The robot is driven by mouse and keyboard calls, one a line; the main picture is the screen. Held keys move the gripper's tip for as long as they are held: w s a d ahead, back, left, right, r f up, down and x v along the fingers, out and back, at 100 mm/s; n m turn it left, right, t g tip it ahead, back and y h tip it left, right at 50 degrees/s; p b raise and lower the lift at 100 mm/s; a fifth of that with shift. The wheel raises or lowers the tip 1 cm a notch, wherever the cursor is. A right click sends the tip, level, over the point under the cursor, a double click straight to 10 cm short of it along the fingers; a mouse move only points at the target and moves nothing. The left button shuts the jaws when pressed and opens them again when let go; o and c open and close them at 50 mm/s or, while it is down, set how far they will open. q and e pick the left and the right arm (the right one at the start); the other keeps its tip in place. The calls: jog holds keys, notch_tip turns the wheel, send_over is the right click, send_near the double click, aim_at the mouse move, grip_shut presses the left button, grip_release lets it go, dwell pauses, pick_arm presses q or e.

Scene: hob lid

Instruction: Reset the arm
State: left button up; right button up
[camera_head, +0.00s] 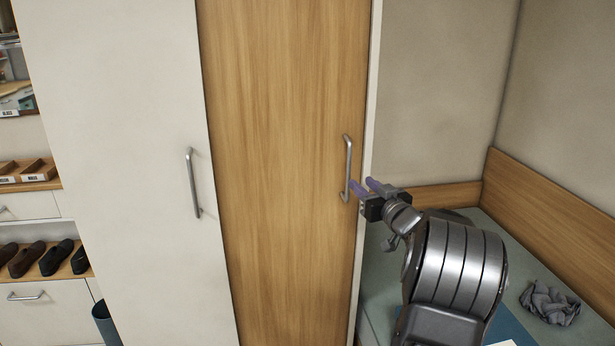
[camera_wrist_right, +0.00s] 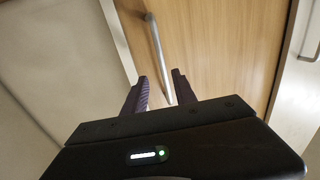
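My right gripper (camera_head: 362,184) is at the lower part of the metal bar handle (camera_head: 348,160) on the wooden cabinet door (camera_head: 285,120). In the right wrist view, the two purple fingers of the right gripper (camera_wrist_right: 160,88) are apart. The handle (camera_wrist_right: 155,45) runs between them in the picture, with a gap on both sides. I cannot tell how far the fingertips are from the door. The door looks shut. My left gripper is in neither view.
A white door (camera_head: 120,150) with a handle (camera_head: 193,183) stands to the left. Shelves with shoes (camera_head: 27,259) are at far left, near a blue bin (camera_head: 105,325). A bed (camera_head: 530,262) with a crumpled grey cloth (camera_head: 549,302) lies at right, beside my right arm.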

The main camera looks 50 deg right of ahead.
dwell(0.3)
jog(key=w+a+f+m+g, duration=0.1)
jog(key=a+f+g, duration=0.15)
jog(key=f, duration=0.65)
jog(key=w+a+f+m+g, duration=0.1)
jog(key=w+a+f+g, duration=0.15)
jog(key=f, duration=0.75)
jog(key=a+f+g+y, duration=0.3)
jog(key=a+f+y, duration=0.2)
jog(key=a+f, duration=1.45)
jog(key=s+a+f+n+g+y, duration=0.1)
jog(key=s+a+f+y, duration=0.2)
jog(key=a, duration=0.7)
jog(key=s+a+f+n+g+y, duration=0.15)
jog(key=a+f, duration=0.25)
jog(key=a, duration=0.5)
jog(key=s+a+f+n+g+y, duration=0.1)
jog(key=s+a+f+g, duration=0.1)
jog(key=s+a, duration=0.6)
jog(key=s+a+f+n+g+y, duration=0.1)
jog(key=s+a, duration=0.6)
jog(key=a, duration=0.7)
jog(key=shift+s+f+n+g, duration=0.4)
jog(key=shift+f+g, duration=0.2)
jog(key=shift+g, duration=0.45)
jog(key=shift+y, duration=0.25)
